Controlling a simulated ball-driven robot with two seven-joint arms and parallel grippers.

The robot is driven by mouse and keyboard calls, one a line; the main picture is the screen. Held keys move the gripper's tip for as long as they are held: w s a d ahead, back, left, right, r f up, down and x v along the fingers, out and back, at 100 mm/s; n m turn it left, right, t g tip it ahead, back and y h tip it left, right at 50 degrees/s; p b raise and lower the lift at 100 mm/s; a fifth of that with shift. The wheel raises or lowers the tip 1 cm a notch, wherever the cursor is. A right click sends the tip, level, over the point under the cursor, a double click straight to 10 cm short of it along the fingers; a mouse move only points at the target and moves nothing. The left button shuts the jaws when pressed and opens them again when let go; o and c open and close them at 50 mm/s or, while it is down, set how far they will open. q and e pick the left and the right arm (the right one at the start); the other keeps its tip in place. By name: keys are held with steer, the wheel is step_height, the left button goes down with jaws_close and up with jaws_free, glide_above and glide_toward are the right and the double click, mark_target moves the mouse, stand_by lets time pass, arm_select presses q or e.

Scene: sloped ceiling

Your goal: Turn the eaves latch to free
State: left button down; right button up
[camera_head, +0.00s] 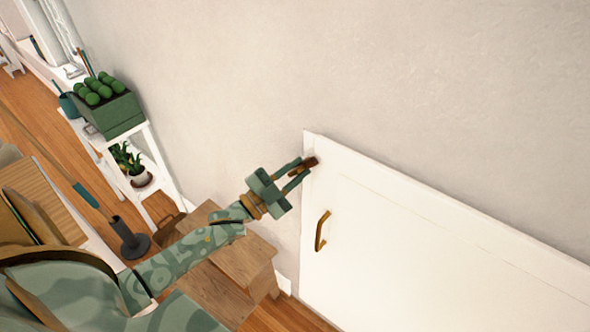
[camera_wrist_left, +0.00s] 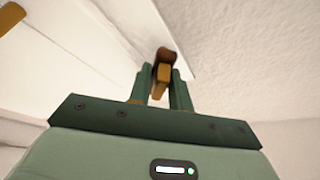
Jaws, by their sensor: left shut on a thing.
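The eaves latch (camera_head: 311,162) is a small brown piece at the upper left corner of the white eaves door (camera_head: 420,255). My left gripper (camera_head: 302,167) is at that corner, its two green fingers shut on the latch. In the left wrist view the latch (camera_wrist_left: 164,66) stands between the fingertips, against the white frame, with part of it hidden by the fingers. A brass handle (camera_head: 321,231) is on the door below the latch; the door looks closed. My right gripper is not in view.
A wooden step stool (camera_head: 225,255) stands on the floor below my left arm. A white shelf with a green planter box (camera_head: 112,112) and a potted plant (camera_head: 135,172) stands at the left by the wall. The wall (camera_head: 400,80) above the door is bare.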

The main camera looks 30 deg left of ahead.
arm_select(q)
steer(key=n+y, duration=0.1)
steer(key=n, duration=0.2)
steer(key=n+t+y+p, duration=0.1)
steer(key=n, duration=0.2)
steer(key=shift+n+t+y+p, duration=0.4)
steer(key=shift+n+y, duration=0.45)
steer(key=shift+n, duration=0.6)
steer(key=shift+n+t+y+p, duration=0.2)
steer(key=shift+n+y+p, duration=0.55)
steer(key=shift+n, duration=0.7)
steer(key=shift+f+n+y, duration=0.1)
steer(key=shift+n+y, duration=0.2)
steer(key=c, duration=1.5)
jaws_free()
